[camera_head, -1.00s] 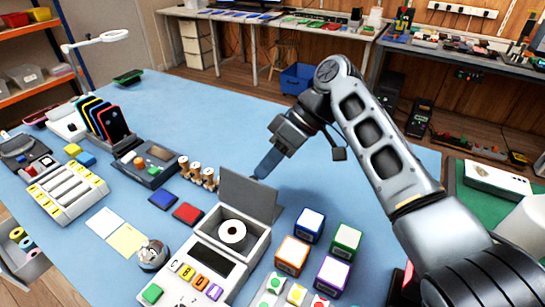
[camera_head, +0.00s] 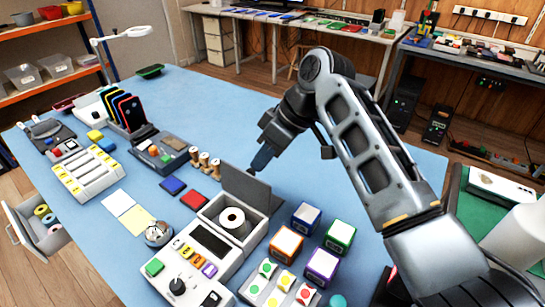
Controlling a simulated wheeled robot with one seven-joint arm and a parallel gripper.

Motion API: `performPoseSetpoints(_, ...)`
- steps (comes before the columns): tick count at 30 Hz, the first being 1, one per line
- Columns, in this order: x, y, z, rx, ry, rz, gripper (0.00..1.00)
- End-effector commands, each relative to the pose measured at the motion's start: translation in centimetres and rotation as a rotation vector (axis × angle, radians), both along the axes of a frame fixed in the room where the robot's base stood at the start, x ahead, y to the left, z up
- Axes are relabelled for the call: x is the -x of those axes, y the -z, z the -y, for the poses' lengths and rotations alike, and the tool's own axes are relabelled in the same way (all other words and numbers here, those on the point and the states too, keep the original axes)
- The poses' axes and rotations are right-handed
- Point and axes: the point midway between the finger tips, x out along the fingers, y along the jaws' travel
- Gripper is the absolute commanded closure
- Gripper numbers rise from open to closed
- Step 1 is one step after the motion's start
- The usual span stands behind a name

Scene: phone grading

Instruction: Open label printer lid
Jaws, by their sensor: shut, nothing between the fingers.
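The label printer (camera_head: 200,255) stands on the blue table with its grey lid (camera_head: 246,190) raised at the back. A white label roll (camera_head: 231,219) lies in the open compartment. The front carries a dark screen, a row of coloured letter buttons, a green button and a black knob. My gripper (camera_head: 254,171) is shut and empty. Its tip is just behind and above the lid's upper edge; I cannot tell whether it touches the lid.
Several coloured boxes with white tops (camera_head: 287,244) stand right of the printer. Wooden stamps (camera_head: 204,163) and red and blue pads (camera_head: 173,186) lie to its left. A tray of coloured stickers (camera_head: 279,284) is at the front.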

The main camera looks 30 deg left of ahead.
Motion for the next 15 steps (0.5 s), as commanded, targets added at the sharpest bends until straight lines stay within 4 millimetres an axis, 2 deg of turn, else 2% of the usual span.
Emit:
performPoseSetpoints(6,1.0,-0.6,-0.1,0.009,-0.002,0.062,1.00)
performPoseSetpoints(15,1.5,-0.6,-0.2,0.016,-0.001,0.115,1.00)
